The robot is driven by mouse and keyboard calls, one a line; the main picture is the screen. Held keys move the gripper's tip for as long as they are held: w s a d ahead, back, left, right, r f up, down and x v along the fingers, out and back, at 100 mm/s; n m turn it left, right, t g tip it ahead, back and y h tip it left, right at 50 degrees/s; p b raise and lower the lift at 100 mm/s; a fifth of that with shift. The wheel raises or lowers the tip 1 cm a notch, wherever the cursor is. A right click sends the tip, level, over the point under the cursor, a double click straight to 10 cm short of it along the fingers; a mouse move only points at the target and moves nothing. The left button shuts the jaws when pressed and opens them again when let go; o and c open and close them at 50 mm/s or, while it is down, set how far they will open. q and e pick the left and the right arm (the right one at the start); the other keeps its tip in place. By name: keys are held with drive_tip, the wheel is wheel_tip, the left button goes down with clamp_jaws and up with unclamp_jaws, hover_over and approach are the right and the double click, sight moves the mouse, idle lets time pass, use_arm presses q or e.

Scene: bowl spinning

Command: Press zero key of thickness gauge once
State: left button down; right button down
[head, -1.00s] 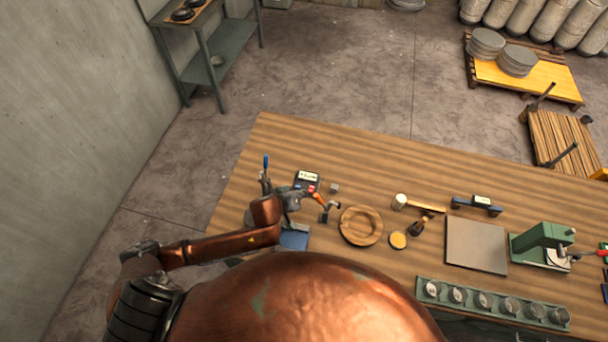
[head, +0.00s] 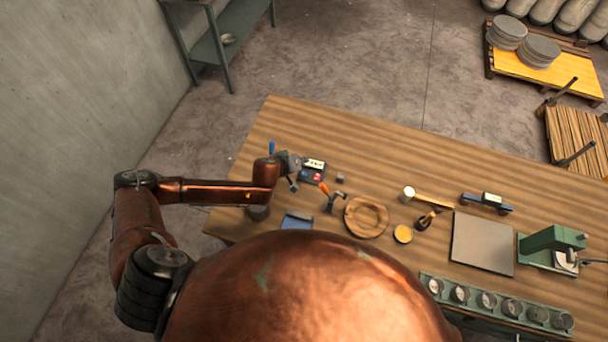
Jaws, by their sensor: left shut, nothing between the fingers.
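A small black device with a pale display (head: 314,165) and red and blue keys lies near the left end of the wooden table; I take it for the thickness gauge. My left gripper (head: 293,184) is at its left side, shut and empty, with the fingers pointing down. The gripper and wrist cover part of the device's left side. Which key is the zero key is too small to read, and I cannot tell whether a fingertip touches the device. My right gripper is not in view.
A hammer (head: 331,196) with an orange handle and a small grey block (head: 340,177) lie right of the device. A round wooden dish (head: 367,217), a blue pad (head: 297,221), a grey plate (head: 482,242) and a green instrument (head: 553,242) are also on the table (head: 400,150).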

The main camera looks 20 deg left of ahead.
use_arm(q)
drive_tip(key=b, duration=0.5)
hover_over(303, 175)
wheel_tip(303, 175, down, 6)
drive_tip(key=shift+a, duration=0.1)
drive_tip(key=shift+f+b, duration=0.35)
drive_tip(key=shift+f, duration=0.3)
drive_tip(key=shift+w+f, duration=0.1)
idle(0.5)
drive_tip(key=shift+f, duration=0.35)
